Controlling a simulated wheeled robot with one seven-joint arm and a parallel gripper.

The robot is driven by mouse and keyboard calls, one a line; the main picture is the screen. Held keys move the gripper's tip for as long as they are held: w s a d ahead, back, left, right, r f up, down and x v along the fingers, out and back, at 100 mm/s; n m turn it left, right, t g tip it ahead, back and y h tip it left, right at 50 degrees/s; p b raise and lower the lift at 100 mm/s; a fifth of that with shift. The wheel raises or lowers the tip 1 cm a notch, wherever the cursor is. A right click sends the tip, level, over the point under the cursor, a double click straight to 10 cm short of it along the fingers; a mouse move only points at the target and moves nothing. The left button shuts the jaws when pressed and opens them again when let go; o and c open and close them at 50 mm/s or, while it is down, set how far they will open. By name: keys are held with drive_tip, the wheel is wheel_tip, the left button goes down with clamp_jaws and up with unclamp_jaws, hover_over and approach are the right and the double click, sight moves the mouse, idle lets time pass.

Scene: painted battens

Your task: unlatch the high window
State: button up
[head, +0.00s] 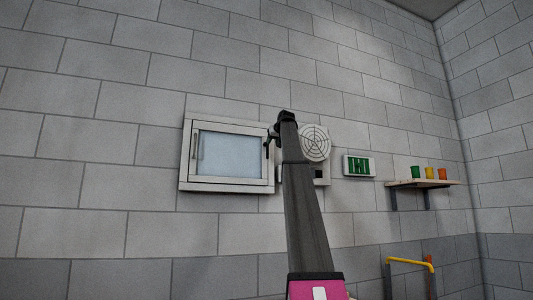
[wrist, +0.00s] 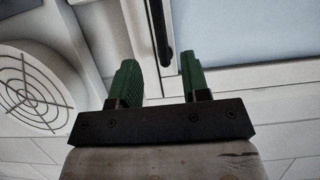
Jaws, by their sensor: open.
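The high window (head: 229,156) is set in the block wall, left of my arm in the head view. It has a pale frame and a frosted bluish pane, and looks closed. In the wrist view, part of its pane (wrist: 255,28) fills the upper right. A dark bar-like latch handle (wrist: 162,35) runs along the frame from the top edge. My gripper (wrist: 158,60) is open, with two green fingers. The handle's lower end shows in the gap between the fingers, nearer the right one; I cannot tell whether either touches it. In the head view my arm hides most of my gripper.
A round vent grille (head: 314,143) is on the wall just right of my arm, and it also shows in the wrist view (wrist: 32,92). Farther right are a green-marked sign (head: 359,166) and a shelf (head: 421,184) with coloured cups. A yellow rail (head: 408,263) stands low right.

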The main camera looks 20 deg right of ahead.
sight(268, 150)
drive_tip(key=x, duration=0.9)
drive_tip(key=shift+w+f, duration=0.15)
drive_tip(key=shift+w, duration=0.15)
clamp_jaws()
